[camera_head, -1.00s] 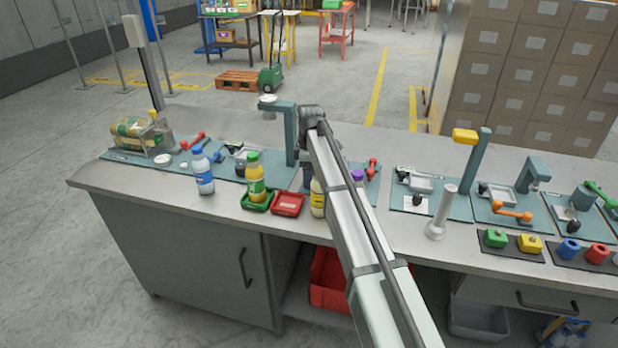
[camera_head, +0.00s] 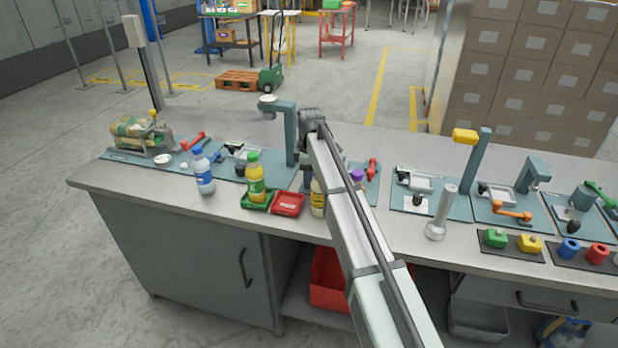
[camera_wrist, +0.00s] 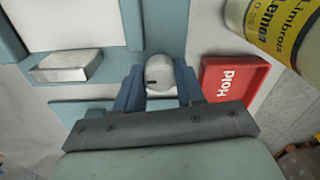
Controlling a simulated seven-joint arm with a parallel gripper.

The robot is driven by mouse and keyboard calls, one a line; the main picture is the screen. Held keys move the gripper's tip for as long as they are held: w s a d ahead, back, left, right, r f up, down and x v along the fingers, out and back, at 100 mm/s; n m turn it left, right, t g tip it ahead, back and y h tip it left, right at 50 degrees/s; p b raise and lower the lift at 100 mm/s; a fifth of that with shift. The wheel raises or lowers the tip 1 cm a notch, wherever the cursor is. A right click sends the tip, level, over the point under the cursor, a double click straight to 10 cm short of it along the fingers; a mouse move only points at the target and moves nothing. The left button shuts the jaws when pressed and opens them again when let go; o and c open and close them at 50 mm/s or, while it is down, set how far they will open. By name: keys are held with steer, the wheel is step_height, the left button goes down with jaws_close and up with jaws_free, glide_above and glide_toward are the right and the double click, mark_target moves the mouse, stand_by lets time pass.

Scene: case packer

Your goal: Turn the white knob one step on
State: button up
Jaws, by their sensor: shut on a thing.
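The white knob (camera_wrist: 160,70) shows in the wrist view, a rounded pale cap with a small dark mark on its lower left. My gripper (camera_wrist: 159,92) has its blue fingers on both sides of the knob and is shut on it. The knob sits by a teal panel (camera_wrist: 100,105). In the head view my arm hides the knob and most of my gripper.
A pale block (camera_wrist: 66,66) is to the left. A teal post (camera_head: 290,135) rises beside my arm.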

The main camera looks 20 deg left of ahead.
steer(key=shift+c, duration=0.4)
steer(key=shift+m, duration=1.5)
steer(key=o, duration=1)
steer(key=shift+o, duration=0.2)
steer(key=shift+r, duration=0.1)
step_height(320, 180, up, 14)
steer(key=shift+w, duration=0.2)
